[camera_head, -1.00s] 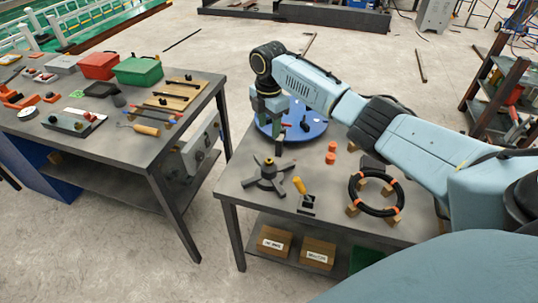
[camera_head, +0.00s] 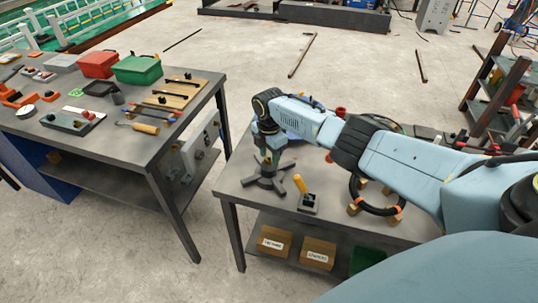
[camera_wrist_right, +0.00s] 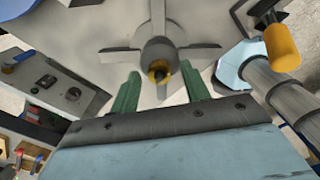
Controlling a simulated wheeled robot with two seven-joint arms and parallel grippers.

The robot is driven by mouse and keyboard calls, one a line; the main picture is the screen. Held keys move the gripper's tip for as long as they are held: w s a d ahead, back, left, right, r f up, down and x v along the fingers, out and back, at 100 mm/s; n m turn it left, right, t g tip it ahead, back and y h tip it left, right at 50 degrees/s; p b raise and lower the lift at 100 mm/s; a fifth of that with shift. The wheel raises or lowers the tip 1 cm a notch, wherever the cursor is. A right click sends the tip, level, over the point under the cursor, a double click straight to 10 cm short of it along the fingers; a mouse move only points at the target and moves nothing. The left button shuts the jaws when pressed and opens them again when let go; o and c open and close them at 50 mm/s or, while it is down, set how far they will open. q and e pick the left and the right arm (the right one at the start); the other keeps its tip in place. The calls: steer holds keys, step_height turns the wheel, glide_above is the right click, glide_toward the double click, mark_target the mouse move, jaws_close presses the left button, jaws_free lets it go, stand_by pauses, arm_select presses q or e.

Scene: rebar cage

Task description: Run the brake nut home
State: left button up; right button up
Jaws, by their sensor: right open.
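The brass-coloured brake nut (camera_wrist_right: 158,70) sits on the dark hub of a grey stand (camera_head: 268,182) with flat spread legs, on the near left part of the right-hand table. A dark stud end shows at the nut's middle. My right gripper (camera_wrist_right: 161,90) is open. Its two green fingers lie on either side of the nut in the wrist view, with a gap on each side; I cannot tell their exact height. In the head view the right gripper (camera_head: 266,152) hangs over the hub and hides most of the nut. My left gripper is not in view.
A yellow-handled tool (camera_head: 300,184) stands in a dark holder just right of the stand. A black ring (camera_head: 377,210) on wooden blocks lies farther right, partly under my arm. The left table (camera_head: 150,150) carries tools and boxes, with a gap between the tables.

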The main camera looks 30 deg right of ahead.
steer(key=c, duration=1)
